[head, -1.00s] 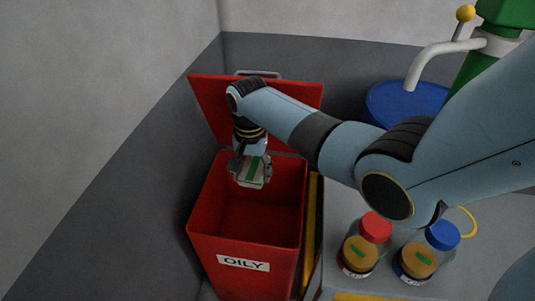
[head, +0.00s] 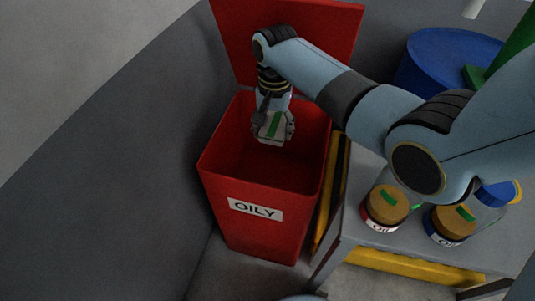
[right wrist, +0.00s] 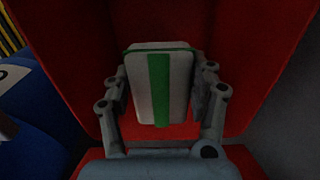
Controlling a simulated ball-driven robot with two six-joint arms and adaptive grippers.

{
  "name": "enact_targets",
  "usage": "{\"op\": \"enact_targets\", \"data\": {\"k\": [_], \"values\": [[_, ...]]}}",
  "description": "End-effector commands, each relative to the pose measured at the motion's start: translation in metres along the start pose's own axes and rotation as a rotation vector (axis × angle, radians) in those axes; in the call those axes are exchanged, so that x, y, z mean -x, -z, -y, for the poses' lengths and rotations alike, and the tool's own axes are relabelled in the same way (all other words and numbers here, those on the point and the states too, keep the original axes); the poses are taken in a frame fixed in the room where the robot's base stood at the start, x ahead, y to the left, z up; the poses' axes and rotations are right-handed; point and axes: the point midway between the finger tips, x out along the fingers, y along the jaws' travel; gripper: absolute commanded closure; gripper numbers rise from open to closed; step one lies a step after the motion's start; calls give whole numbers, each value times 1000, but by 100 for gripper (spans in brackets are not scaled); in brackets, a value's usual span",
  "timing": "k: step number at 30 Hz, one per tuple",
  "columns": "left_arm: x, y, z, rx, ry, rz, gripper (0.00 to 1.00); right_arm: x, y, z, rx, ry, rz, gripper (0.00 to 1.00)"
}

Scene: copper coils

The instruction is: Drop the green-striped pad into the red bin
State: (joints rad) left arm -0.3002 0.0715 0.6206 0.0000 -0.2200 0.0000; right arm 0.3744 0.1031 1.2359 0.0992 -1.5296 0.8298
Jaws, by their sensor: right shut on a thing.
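The green-striped pad (head: 270,127) is whitish with a green band down its middle. My right gripper (head: 272,130) is shut on it and holds it over the open mouth of the red bin (head: 262,232). In the right wrist view the pad (right wrist: 160,85) sits between the two fingers of the gripper (right wrist: 162,95), with red bin surfaces around it. The bin carries a white "OILY" label, and its lid (head: 300,45) stands raised at the back. My left gripper does not show.
A blue drum (head: 440,62) is behind. A grey wall panel (head: 110,190) lies left.

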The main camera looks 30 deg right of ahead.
Motion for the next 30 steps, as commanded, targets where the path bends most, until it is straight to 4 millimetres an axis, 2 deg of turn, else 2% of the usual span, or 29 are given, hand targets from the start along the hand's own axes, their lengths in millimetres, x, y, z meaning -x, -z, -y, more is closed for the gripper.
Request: {"op": "enact_targets", "data": {"k": [2,3,9,20,23,30], "values": [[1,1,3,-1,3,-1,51,1,0,0,0,1,-1,73],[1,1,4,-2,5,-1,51,1,0,0,0,1,-1,41],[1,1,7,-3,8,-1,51,1,0,0,0,0,-1,15],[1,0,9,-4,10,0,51,7,1,0,0,1,-1,15],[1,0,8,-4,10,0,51,21,1,1,0,2,-2,15],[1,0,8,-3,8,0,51,75,2,1,-1,3,-5,15]]}}
